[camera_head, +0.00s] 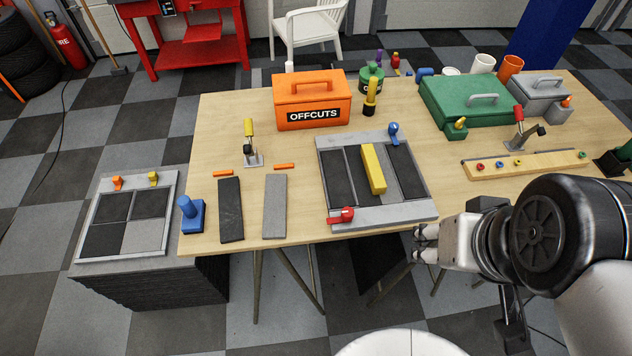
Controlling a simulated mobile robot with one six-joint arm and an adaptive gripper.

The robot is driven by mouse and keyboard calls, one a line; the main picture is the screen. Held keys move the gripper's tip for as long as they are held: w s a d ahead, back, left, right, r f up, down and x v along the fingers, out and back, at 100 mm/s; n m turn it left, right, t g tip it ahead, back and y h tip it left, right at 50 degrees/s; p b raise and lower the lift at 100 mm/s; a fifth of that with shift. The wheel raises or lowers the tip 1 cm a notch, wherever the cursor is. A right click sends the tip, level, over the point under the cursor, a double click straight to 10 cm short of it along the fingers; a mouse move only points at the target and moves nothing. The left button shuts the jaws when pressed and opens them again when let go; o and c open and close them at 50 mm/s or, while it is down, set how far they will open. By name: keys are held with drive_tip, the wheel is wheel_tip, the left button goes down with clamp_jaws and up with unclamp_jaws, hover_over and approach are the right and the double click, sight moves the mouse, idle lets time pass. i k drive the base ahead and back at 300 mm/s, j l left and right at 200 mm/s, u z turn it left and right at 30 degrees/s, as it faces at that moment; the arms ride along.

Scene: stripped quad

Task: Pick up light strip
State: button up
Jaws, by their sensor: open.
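The light strip (275,206), a flat light-grey bar, lies lengthwise on the near left part of the wooden table. A matching dark strip (231,209) lies just to its left, with a gap between them. A short orange piece (284,166) lies at the light strip's far end. My gripper (420,243) is at the table's near edge, well to the right of the light strip and apart from it. It is open and seems empty; its small fingers point left. Nothing hides the strip.
A grey frame (376,220) with dark strips, a yellow bar (373,169) and red and blue clamps lies between the strip and my gripper. A blue-handled block (193,216) stands at left. An upright clamp (250,148) and orange OFFCUTS box (312,98) stand behind.

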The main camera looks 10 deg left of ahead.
sight(275, 211)
drive_tip(key=i+u, duration=0.25)
drive_tip(key=u, duration=0.15)
drive_tip(key=i+l+u, duration=0.1)
drive_tip(key=i+u, duration=0.15)
drive_tip(key=u, duration=0.15)
drive_tip(key=i+l+u, duration=0.15)
drive_tip(key=u, duration=0.25)
drive_tip(key=i, duration=0.1)
